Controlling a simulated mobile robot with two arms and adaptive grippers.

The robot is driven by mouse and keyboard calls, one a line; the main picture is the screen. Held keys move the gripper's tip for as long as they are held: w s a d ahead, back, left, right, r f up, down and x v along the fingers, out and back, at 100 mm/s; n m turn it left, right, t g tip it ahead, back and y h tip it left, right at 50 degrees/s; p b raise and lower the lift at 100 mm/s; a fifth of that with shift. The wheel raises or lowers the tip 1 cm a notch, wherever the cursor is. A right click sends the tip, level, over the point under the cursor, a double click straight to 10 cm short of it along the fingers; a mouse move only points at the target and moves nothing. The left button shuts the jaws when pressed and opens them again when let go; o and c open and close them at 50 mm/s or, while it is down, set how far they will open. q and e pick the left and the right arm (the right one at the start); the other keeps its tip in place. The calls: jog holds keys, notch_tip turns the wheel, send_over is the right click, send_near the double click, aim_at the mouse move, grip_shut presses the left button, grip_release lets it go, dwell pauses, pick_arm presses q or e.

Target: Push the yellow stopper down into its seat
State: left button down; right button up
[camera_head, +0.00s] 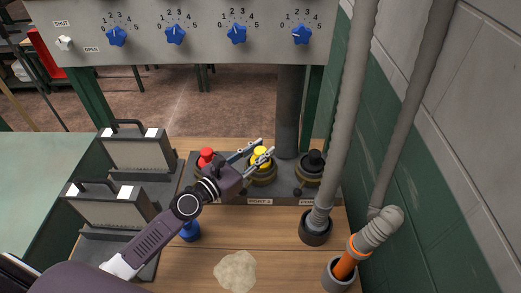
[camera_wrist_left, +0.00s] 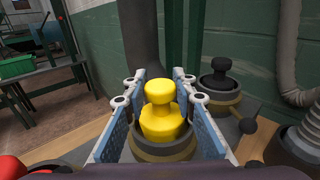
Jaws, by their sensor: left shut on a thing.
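The yellow stopper (camera_head: 261,155) stands upright at the middle port of the dark port block. In the left wrist view the yellow stopper (camera_wrist_left: 160,118) shows a round knob on a wider body, and its lower part sits within the dark ring of its seat (camera_wrist_left: 160,152). How deep it sits I cannot tell. My left gripper (camera_head: 266,146) reaches in from the left and is shut on the yellow stopper, with a blue-padded finger on each side of it. My right gripper is not in view.
A red stopper (camera_head: 206,154) is left of my gripper and a black stopper (camera_head: 316,158) is at the right port. Grey hoses (camera_head: 345,110) hang at the right. A panel with blue knobs (camera_head: 175,34) is above. A beige lump (camera_head: 235,271) lies on the wooden top in front.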

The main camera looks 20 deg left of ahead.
pick_arm(q)
jog(key=shift+f+b, duration=0.4)
jog(key=shift+f, duration=0.1)
jog(key=c, duration=1.5)
grip_release()
jog(key=shift+s, duration=0.15)
jog(key=v, duration=1.1)
jog(key=shift+s+a, duration=0.2)
jog(key=shift+s, duration=0.15)
